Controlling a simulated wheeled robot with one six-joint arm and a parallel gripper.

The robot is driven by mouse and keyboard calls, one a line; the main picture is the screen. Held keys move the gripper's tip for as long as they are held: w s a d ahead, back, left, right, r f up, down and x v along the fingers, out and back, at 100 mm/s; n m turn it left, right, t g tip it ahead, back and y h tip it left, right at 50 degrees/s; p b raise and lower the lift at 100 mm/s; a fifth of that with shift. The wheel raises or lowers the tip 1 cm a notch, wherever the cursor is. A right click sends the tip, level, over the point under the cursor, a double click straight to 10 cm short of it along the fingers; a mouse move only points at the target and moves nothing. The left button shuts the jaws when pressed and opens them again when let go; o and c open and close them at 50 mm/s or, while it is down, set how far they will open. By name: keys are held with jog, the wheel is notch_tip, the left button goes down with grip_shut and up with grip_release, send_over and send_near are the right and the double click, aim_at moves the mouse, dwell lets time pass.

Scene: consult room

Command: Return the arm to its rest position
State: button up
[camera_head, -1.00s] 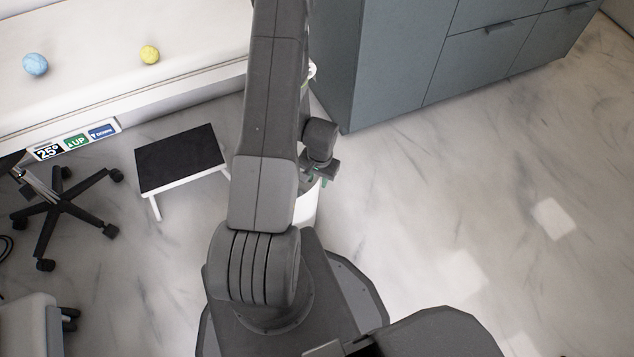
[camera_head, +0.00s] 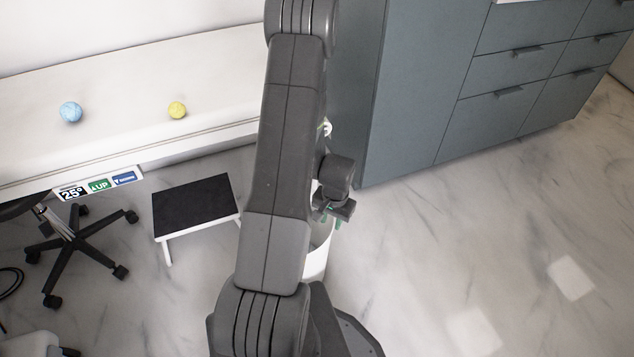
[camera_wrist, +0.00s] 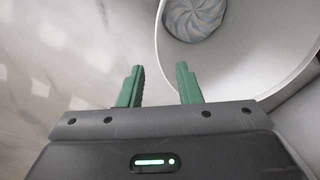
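My arm is folded upright in the head view and covers the middle of the picture. My gripper (camera_head: 332,215) hangs to the right of the arm, beside a white round bin (camera_head: 318,262) that the arm partly hides. In the wrist view my gripper (camera_wrist: 158,88) has its two green fingers apart with nothing between them. The white bin (camera_wrist: 160,40) is just beyond and to the right of the fingers there. A grey-blue ball with a swirled surface (camera_wrist: 195,14) lies inside it.
A blue ball (camera_head: 70,112) and a yellow ball (camera_head: 177,110) lie on the white couch (camera_head: 125,85). A black-topped step stool (camera_head: 195,205) and a wheeled chair (camera_head: 75,240) stand at left. Grey-blue cabinets (camera_head: 420,90) stand at right. The floor (camera_head: 440,250) at right is clear.

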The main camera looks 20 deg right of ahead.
aim_at(328, 242)
jog(key=f+b, duration=0.1)
jog(key=f, duration=0.3)
jog(key=f+b, duration=0.1)
jog(key=f, duration=0.4)
jog(key=f+b, duration=0.2)
jog(key=f, duration=0.2)
jog(key=shift+w+a+f, duration=0.25)
jog(key=shift+w+f, duration=0.05)
jog(key=shift+f, duration=0.05)
